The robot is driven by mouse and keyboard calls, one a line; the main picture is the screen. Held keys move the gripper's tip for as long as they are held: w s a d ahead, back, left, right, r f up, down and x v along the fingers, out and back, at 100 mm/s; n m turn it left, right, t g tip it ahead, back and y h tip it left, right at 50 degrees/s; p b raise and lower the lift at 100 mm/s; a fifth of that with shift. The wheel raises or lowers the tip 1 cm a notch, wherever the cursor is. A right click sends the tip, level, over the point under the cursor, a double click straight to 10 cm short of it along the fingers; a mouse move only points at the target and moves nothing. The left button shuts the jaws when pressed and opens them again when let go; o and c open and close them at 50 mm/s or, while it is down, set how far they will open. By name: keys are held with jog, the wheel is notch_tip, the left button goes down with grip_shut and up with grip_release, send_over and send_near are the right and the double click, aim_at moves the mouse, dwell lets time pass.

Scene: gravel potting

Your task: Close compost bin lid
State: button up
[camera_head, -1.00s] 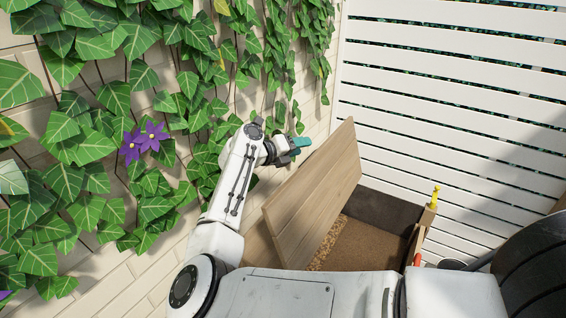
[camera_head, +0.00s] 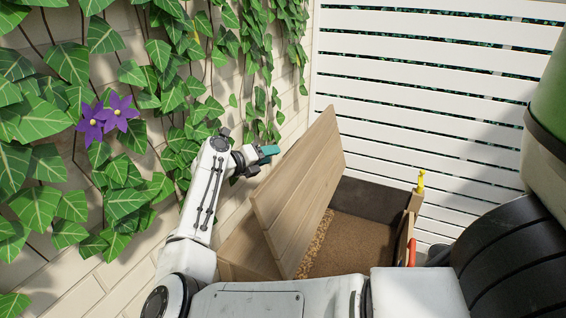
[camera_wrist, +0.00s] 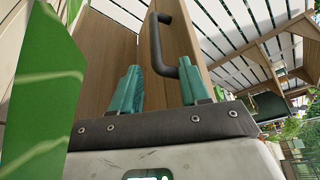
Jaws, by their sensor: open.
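The compost bin lid (camera_head: 297,195) is a wooden panel, tilted up and open, leaning toward the ivy wall. The compost bin (camera_head: 405,210) is a wooden box with brown compost inside, visible to the right of the lid. My gripper (camera_head: 262,155) is on the wall side of the lid, near its raised part. In the wrist view the teal fingers of my gripper (camera_wrist: 158,90) are open and apart. A dark bar handle (camera_wrist: 164,52) on a wooden panel shows just beyond and between them. I cannot tell if the fingers touch it.
Ivy with a purple flower (camera_head: 119,112) covers the wall at left, and a large leaf (camera_wrist: 45,90) is close to my gripper. A white slatted fence (camera_head: 430,110) stands behind. A yellow-handled tool (camera_head: 421,181) stands at the bin's corner.

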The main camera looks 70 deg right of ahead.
jog(key=x, duration=0.2)
jog(key=p+x, duration=0.1)
jog(key=x, duration=0.2)
jog(key=f+x, duration=0.1)
jog(key=x, duration=0.1)
jog(key=shift+s+d+f, duration=0.1)
jog(key=shift+d, duration=0.1)
jog(key=shift+f, duration=0.1)
grip_shut()
dwell(0.4)
